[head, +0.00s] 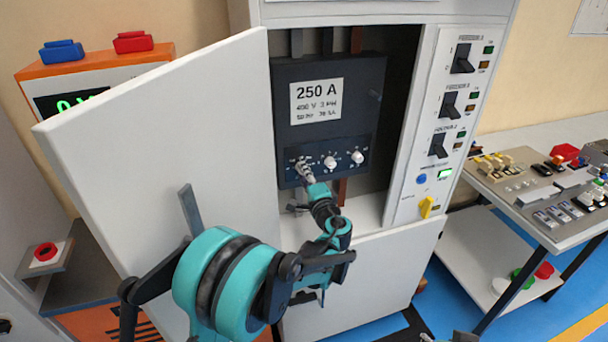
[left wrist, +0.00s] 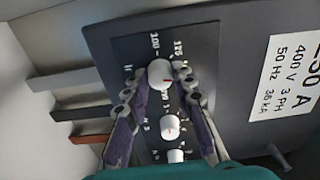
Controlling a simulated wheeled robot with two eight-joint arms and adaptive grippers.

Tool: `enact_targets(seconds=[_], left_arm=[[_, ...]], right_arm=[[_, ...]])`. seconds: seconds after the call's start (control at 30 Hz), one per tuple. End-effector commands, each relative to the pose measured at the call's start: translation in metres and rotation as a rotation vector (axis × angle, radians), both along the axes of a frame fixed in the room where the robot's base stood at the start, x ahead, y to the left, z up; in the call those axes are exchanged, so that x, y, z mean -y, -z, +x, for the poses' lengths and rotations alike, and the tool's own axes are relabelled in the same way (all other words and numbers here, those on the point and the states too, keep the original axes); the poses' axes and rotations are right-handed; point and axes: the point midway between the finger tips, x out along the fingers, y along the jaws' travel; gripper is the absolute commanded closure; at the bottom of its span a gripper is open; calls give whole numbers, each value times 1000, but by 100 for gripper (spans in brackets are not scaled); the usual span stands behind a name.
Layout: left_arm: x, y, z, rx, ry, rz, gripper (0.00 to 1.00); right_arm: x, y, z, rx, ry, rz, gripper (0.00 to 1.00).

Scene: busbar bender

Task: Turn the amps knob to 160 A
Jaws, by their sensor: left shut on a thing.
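The breaker (head: 325,118) labelled 250 A sits inside the open cabinet, with three white knobs in a row on its dark lower panel. My left gripper (head: 304,172) is at the leftmost knob and partly hides it in the head view. In the left wrist view my left gripper (left wrist: 159,88) has its fingers on both sides of the top white knob (left wrist: 160,73), shut on it. This knob has a small red mark toward its right side. Numbers are printed around it; 100 and 125 are roughly readable. The other two knobs (left wrist: 170,127) (left wrist: 176,156) lie below it, between the fingers.
The open white cabinet door (head: 160,150) stands left of my left arm. A column of black switches (head: 449,104) and a yellow knob (head: 427,207) are on the right panel. A table (head: 540,222) with parts stands at the right. Dark shapes at the bottom edge may be my right gripper.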

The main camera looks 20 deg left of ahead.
Motion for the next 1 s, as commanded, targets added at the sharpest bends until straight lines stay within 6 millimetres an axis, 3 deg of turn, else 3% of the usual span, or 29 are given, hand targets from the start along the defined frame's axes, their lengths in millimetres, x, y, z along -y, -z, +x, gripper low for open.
enact_targets(seconds=[0.3,0.83,0.87,0.9,0.93,1.0], left_arm=[[0,1,0,66,0,-100,100],[0,1,0,80,-1,-120,100],[0,1,0,80,-1,-120,72],[0,1,0,79,-1,-119,62],[0,1,0,79,-1,-119,54],[0,1,0,79,0,-119,54]], right_arm=[[0,1,0,0,0,0,60],[0,1,0,0,0,0,60],[0,1,0,0,0,0,60],[0,1,0,0,0,0,60],[0,1,0,0,0,0,60],[0,1,0,0,0,0,60]])
